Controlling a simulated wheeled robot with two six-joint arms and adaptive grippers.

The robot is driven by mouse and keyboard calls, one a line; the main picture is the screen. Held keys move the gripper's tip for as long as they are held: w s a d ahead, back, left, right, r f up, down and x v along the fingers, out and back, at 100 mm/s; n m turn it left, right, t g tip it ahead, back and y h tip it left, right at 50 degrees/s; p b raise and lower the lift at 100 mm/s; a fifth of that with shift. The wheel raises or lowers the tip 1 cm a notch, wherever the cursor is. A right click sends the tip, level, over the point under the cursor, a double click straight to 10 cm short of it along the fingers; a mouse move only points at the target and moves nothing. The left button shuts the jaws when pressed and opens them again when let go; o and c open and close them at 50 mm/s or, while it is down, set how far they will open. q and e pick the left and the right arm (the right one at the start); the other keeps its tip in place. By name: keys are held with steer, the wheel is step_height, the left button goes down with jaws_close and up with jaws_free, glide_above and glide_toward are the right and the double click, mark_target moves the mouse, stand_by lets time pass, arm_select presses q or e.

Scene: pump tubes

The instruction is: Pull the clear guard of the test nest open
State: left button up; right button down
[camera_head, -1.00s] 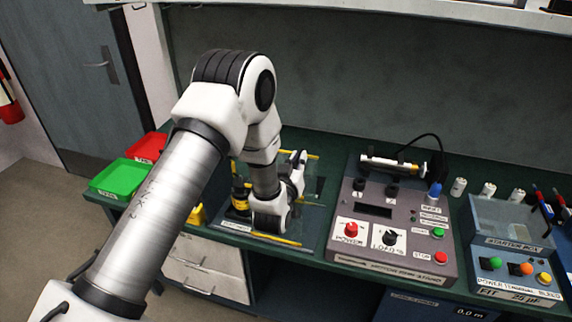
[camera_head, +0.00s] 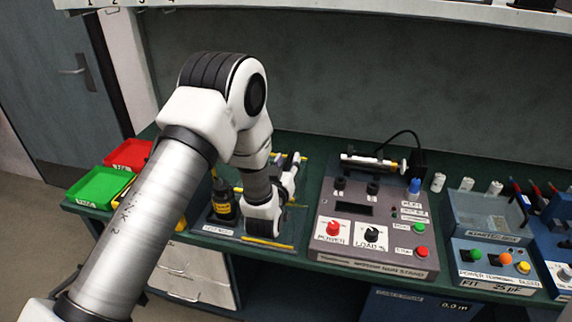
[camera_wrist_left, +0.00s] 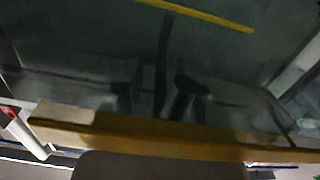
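The test nest (camera_head: 212,229) is a dark base on the green bench, left of the grey run stand. Its clear guard shows mainly by its yellow edge strips, with one along the front (camera_head: 268,244). My left gripper (camera_head: 292,168) is low at the nest, by the guard, and my wrist hides part of both. In the left wrist view a blurred yellow bar (camera_wrist_left: 150,135) crosses close to the camera, and a thinner yellow strip (camera_wrist_left: 205,14) lies beyond. Dark finger-like shapes show there dimly; their opening and any contact are unclear. My right gripper is out of view.
Green (camera_head: 98,187) and red (camera_head: 130,154) trays lie further left. The run stand (camera_head: 375,225) with knobs and buttons is close on the right, with the starter box (camera_head: 495,265) beyond it.

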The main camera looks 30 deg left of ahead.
arm_select(q)
steer(key=v, duration=1.2)
steer(key=shift+f, duration=0.15)
